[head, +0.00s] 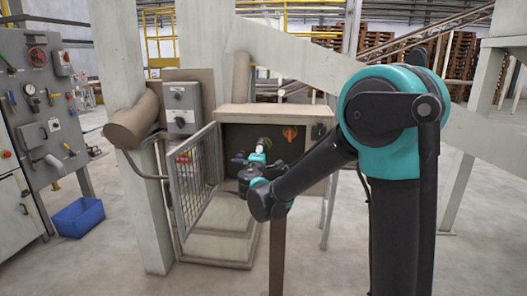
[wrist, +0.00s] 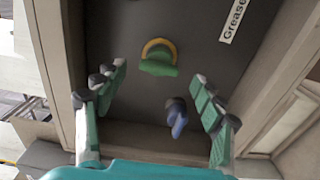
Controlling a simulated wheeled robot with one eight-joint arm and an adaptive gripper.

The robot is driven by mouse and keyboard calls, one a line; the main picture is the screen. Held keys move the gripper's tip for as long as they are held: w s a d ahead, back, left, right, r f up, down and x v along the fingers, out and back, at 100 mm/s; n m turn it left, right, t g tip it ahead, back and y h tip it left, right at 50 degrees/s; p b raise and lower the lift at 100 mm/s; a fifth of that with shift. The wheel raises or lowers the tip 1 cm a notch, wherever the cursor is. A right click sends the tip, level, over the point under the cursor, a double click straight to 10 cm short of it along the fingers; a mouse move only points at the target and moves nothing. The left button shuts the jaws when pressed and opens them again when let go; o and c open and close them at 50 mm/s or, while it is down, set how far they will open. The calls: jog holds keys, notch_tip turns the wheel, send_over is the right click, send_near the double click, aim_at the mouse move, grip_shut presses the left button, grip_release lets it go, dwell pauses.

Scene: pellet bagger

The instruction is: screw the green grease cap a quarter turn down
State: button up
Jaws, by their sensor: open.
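The green grease cap (wrist: 158,66) sits on the dark back panel in the wrist view, with a yellow-orange ring showing around its top edge. My gripper (wrist: 160,76) is open, its fingers spread to the left and right of the cap without visibly touching it. In the head view my gripper (head: 260,158) is at the mouth of the cabinet (head: 318,113). I cannot make out the green cap in the head view.
A blue knob (wrist: 177,117) projects from the panel below the cap, near my right finger. A "Grease" label (wrist: 233,20) is at upper right. In the head view, an orange knob (head: 290,133) is inside the cabinet, and an open mesh door (head: 198,178) stands left.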

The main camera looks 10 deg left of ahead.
jog(key=s, duration=0.6)
jog(key=shift+s, duration=0.4)
